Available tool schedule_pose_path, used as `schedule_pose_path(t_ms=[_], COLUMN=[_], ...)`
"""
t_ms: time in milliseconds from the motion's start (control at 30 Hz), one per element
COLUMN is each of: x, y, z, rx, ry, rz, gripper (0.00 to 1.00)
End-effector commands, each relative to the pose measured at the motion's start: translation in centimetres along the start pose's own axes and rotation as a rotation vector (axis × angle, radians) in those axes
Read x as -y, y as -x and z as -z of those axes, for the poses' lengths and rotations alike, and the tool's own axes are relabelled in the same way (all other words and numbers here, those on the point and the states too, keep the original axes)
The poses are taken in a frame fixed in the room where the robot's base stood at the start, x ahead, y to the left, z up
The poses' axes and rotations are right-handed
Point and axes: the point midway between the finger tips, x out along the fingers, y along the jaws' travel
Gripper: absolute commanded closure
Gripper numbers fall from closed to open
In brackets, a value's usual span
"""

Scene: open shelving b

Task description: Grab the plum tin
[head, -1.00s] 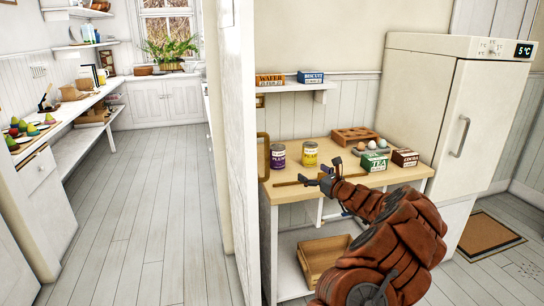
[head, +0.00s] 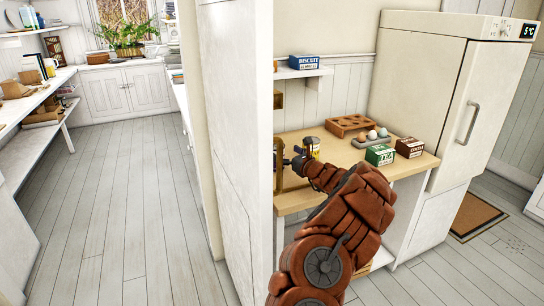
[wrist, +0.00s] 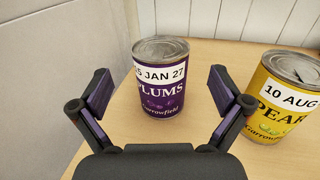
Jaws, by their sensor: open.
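The plum tin (wrist: 160,82) is purple with a white date label and a grey metal lid. It stands upright on the wooden table in the wrist view, ahead of my gripper (wrist: 161,88). My gripper is open, with one finger to each side of the tin and clear gaps on both sides. In the head view my gripper (head: 291,162) is over the table's left end. I cannot make out the plum tin there, behind my gripper and the wall edge.
A yellow pear tin (wrist: 284,100) stands close to the right; it also shows in the head view (head: 313,147). A green tea box (head: 380,155), a brown cocoa box (head: 409,147) and an egg tray (head: 370,140) are further right. A white wall panel (head: 238,140) borders the left.

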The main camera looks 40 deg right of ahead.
Motion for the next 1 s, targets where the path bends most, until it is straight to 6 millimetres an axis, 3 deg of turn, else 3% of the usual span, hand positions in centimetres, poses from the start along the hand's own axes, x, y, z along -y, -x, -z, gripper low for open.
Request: schedule_pose_path(t_ms=[700,1000], x=[-0.2,-0.3], y=[-5.9,-6.3], z=[0.6,0.5], rx=[-0.003,-0.001], ry=[-0.001,0.000], rz=[-0.005,-0.005], gripper=[0.00,0.00])
